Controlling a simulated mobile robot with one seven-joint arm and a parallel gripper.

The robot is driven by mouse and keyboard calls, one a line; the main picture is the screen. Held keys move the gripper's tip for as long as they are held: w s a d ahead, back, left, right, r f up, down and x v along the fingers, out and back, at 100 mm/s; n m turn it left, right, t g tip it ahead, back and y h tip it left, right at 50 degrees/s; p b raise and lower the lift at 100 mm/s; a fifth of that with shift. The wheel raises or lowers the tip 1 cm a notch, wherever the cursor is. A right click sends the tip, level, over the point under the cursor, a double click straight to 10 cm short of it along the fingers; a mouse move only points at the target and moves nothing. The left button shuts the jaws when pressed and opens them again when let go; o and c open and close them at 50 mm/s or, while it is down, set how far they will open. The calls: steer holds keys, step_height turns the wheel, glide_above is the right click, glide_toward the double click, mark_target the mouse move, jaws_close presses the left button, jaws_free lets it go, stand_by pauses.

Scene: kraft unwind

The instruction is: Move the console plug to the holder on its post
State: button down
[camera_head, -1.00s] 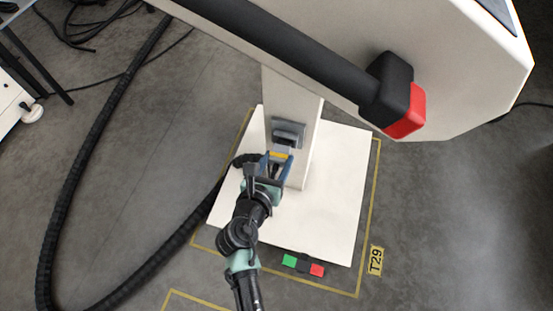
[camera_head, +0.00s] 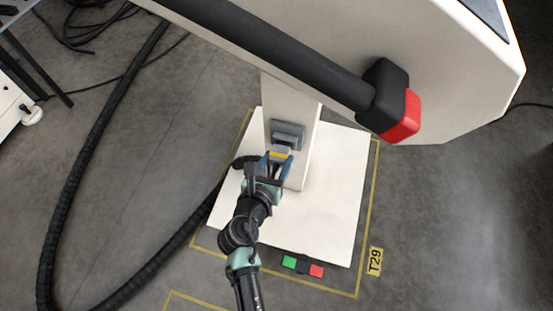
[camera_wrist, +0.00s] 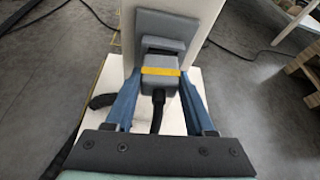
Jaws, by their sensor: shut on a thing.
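The console plug is a grey block with a yellow band and a black cable. It shows in the wrist view (camera_wrist: 160,83) and the head view (camera_head: 279,155). My gripper (camera_head: 276,160) is shut on it, with a blue finger on each side. The holder is a grey block on the white post (camera_head: 307,155); it shows in the head view (camera_head: 288,132) and the wrist view (camera_wrist: 168,27). The plug is lined up in front of the holder, very close. I cannot tell whether they touch or whether its front end is inside.
The post stands on a white base plate (camera_head: 330,215) inside yellow floor lines. A large white console body with a black bar and a red-and-black end (camera_head: 388,100) overhangs the post. A thick black hose (camera_head: 85,150) loops at left. Green and red pads (camera_head: 303,266) lie in front.

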steer(key=shift+w+d+p, duration=0.1)
steer(key=shift+w+p, duration=0.2)
stand_by(0.6)
steer(key=shift+c, duration=0.9)
jaws_free()
steer(key=shift+s, duration=0.1)
steer(key=p+v, duration=0.5)
steer(key=v, duration=0.7)
steer(key=shift+s+r, duration=0.15)
steer(key=shift+s, duration=0.15)
